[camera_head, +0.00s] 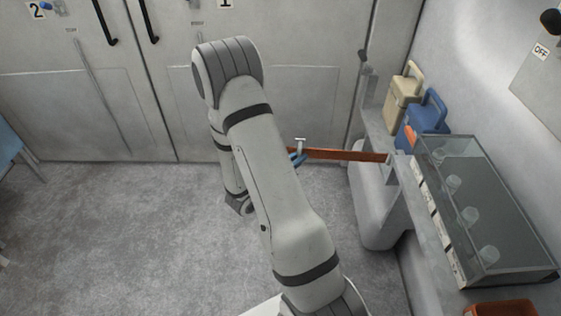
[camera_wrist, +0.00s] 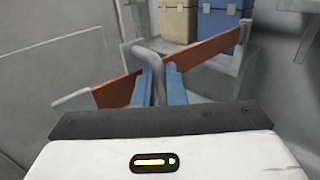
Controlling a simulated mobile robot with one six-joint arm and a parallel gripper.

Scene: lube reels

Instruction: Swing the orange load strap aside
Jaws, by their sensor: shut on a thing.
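The orange load strap (camera_head: 345,155) runs flat across the gap in front of the right-hand shelf, its right end at the shelf's post. In the wrist view the strap (camera_wrist: 208,47) slants from lower left to upper right behind my fingers. A grey bent handle (camera_wrist: 147,53) stands at the strap, and its top shows in the head view (camera_head: 299,145). My gripper (camera_wrist: 159,76) has its blue fingers on either side of the handle and is shut on it. In the head view my gripper (camera_head: 297,158) is partly hidden by my arm, as is the strap's left part.
A cream jug (camera_head: 402,96) and a blue jug (camera_head: 424,122) stand on the right-hand shelf (camera_head: 412,185). A glass case (camera_head: 485,205) with several cups is nearer. Grey cabinet doors (camera_head: 115,100) close off the back. The floor (camera_head: 120,235) at left is clear.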

